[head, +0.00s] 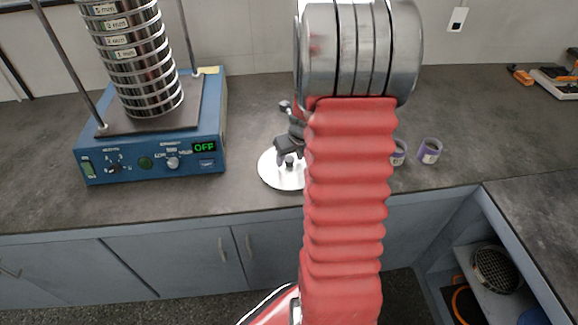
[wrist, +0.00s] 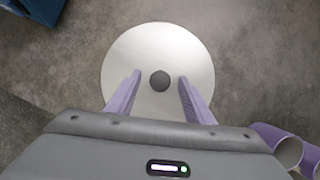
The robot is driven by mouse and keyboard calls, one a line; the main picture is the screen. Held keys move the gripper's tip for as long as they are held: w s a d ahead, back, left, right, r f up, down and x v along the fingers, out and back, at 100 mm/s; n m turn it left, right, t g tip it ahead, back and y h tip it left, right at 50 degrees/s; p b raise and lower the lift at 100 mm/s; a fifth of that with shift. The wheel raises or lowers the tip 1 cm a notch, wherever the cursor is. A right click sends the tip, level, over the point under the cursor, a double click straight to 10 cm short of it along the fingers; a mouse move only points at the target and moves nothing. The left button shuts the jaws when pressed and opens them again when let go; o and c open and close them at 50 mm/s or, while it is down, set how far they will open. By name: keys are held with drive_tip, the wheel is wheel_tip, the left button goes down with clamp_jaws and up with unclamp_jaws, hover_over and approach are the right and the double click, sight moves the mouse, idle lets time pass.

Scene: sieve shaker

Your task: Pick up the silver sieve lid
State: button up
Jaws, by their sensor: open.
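The silver sieve lid (head: 271,172) is a flat round disc lying on the grey counter, right of the blue shaker, partly hidden behind my arm in the head view. It fills the middle of the wrist view (wrist: 158,50), with a dark round knob (wrist: 159,81) at its centre. My gripper (head: 290,156) is over the lid. In the wrist view its two purple fingers (wrist: 159,76) are open, one on each side of the knob, with a gap to it on both sides. The height of the fingertips over the lid is hard to tell.
The blue sieve shaker (head: 150,165) stands at left with a stack of sieves (head: 135,60) on it; its display reads OFF. Two small purple cups (head: 430,151) stand right of my arm. An orange tool (head: 520,75) lies far right.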

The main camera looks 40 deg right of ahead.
sight(291, 160)
drive_tip(key=shift+c, duration=0.5)
clamp_jaws()
drive_tip(key=shift+r, duration=0.1)
wheel_tip(291, 160, up, 10)
idle(0.6)
idle(0.4)
